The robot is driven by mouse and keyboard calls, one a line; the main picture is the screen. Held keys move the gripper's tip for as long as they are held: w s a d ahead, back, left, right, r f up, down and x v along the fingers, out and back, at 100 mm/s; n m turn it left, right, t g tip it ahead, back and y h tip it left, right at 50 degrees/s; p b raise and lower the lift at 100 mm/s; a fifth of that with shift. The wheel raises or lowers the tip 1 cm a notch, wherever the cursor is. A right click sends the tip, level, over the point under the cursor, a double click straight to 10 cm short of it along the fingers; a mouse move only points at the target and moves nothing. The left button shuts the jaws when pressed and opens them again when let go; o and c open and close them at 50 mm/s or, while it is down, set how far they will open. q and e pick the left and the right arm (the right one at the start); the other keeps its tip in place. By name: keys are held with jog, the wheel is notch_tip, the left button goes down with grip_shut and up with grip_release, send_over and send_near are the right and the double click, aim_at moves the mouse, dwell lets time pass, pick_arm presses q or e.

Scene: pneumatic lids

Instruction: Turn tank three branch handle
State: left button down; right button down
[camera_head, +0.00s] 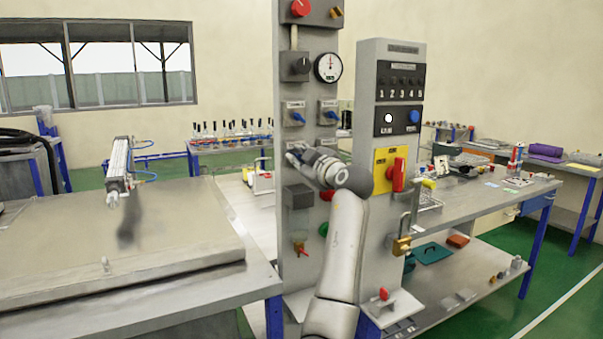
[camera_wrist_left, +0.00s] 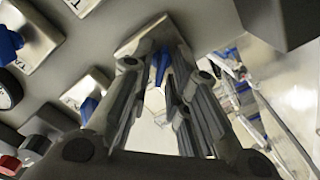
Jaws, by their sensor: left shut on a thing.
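The grey valve panel (camera_head: 312,215) stands upright in the middle of the head view. Two blue handles on square plates show in its upper row, an upper left handle (camera_head: 296,116) and an upper right handle (camera_head: 329,115). My left gripper (camera_head: 294,153) is at the panel's left side, just below the upper left handle. In the left wrist view its fingers are closed around a blue handle (camera_wrist_left: 160,65) on a pale plate. Two other blue handles show to the left there. The plate's lettering is not readable, and in the head view the gripper hides the held handle.
A gauge (camera_head: 328,67) and a dark knob (camera_head: 295,67) sit above the handles. A second panel with a red switch on a yellow plate (camera_head: 383,181) and a padlock (camera_head: 401,246) stands close to the right of my arm. A workbench (camera_head: 120,240) lies to the left.

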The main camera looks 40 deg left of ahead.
pick_arm(q)
jog(key=shift+f+n, duration=0.1)
jog(key=shift+n, duration=0.2)
jog(key=c, duration=1.6)
grip_release()
jog(key=shift+c, duration=0.2)
jog(key=v, duration=1.2)
